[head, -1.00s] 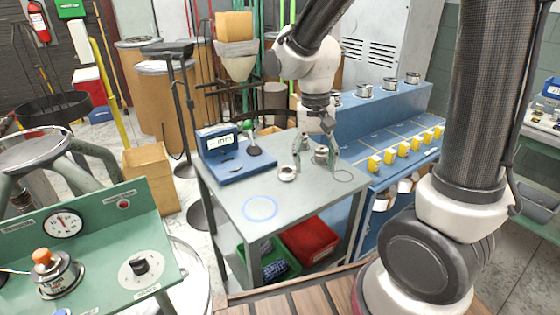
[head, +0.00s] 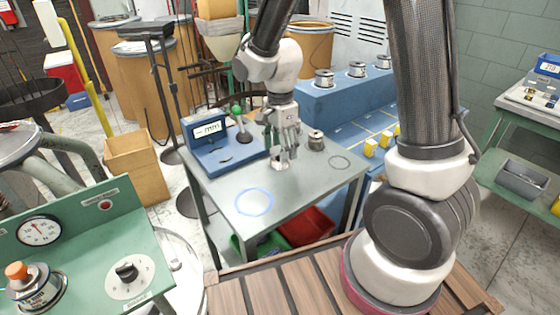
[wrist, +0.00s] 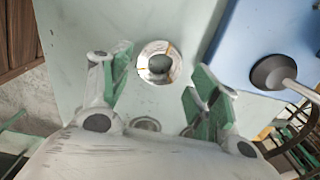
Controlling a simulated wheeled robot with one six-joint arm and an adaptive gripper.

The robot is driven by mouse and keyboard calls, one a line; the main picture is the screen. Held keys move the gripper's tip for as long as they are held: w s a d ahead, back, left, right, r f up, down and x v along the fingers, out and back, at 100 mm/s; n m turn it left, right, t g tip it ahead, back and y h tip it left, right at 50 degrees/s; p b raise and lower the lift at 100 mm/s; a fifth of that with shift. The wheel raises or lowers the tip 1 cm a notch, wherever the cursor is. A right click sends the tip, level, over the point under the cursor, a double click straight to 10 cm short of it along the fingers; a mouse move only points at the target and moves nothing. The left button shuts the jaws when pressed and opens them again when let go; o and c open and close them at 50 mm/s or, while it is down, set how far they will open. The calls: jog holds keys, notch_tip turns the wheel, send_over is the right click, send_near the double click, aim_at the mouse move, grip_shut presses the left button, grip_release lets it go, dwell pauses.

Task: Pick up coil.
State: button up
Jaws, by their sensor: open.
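A silvery coil (wrist: 146,57), ring-shaped with orange-brown ties, lies flat on the grey-green table (wrist: 80,20). In the head view the coil (head: 280,164) sits on the tabletop (head: 218,181) just under my fingers and is partly covered by them. My gripper (head: 286,152) points down over it. In the wrist view my gripper (wrist: 158,80) has its green-padded fingers apart, one on each side of the coil, and nothing between them is held. I cannot tell how far the tips are above the table.
A blue gauge stand (head: 222,150) with a display and a dark knobbed post (head: 242,132) stands left of my gripper. A metal spool (head: 316,141) stands close on the right. A blue ring mark (head: 254,202) and a dark ring mark (head: 340,162) lie on clear tabletop.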

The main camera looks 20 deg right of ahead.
jog(key=shift+f, duration=1.5)
jog(key=c, duration=0.9)
jog(key=shift+r, duration=0.1)
